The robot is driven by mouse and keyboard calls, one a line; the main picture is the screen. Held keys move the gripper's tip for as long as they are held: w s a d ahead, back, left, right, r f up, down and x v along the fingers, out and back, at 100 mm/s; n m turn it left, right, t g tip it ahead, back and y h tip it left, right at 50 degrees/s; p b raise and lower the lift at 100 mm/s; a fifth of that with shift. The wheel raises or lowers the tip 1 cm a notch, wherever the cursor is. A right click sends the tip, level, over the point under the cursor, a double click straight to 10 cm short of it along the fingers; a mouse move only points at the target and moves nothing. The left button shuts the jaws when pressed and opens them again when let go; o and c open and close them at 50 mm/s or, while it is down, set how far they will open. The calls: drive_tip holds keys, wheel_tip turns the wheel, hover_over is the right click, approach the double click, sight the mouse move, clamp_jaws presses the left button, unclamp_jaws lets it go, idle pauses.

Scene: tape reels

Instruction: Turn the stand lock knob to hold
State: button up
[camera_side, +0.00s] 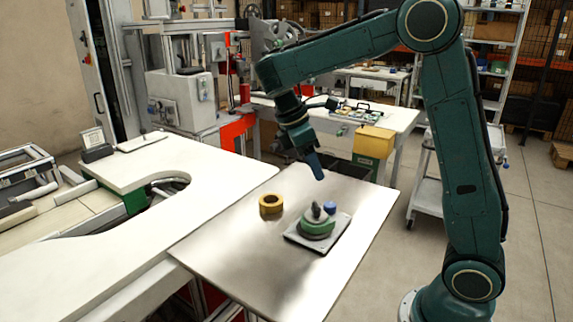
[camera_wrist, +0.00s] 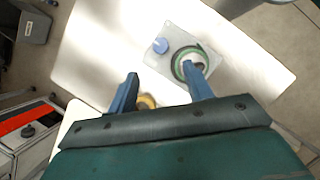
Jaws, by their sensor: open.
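The stand is a grey plate (camera_side: 296,239) on the metal-topped table. It carries a green ring (camera_side: 318,229) around a dark central post, and a blue knob (camera_side: 330,207) at its back right corner. In the wrist view the blue knob (camera_wrist: 160,46) sits near one corner of the plate (camera_wrist: 178,30), beside the green ring (camera_wrist: 178,63). I cannot read the knob's setting. My gripper (camera_side: 318,174) hangs above the table behind the stand, apart from it. In the wrist view its two blue fingers (camera_wrist: 163,88) are spread with nothing held between them.
A yellow tape reel (camera_side: 271,204) lies on the table left of the stand; a finger partly hides it in the wrist view (camera_wrist: 146,101). The table's front (camera_side: 245,270) is bare. A white cutout worktop (camera_side: 100,225) adjoins at left. Behind stands a yellow bin (camera_side: 374,142).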

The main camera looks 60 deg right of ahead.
sight(330, 204)
drive_tip(key=shift+x, duration=5.8)
drive_tip(key=shift+a, duration=0.1)
drive_tip(key=shift+c, duration=0.2)
drive_tip(key=c, duration=0.9)
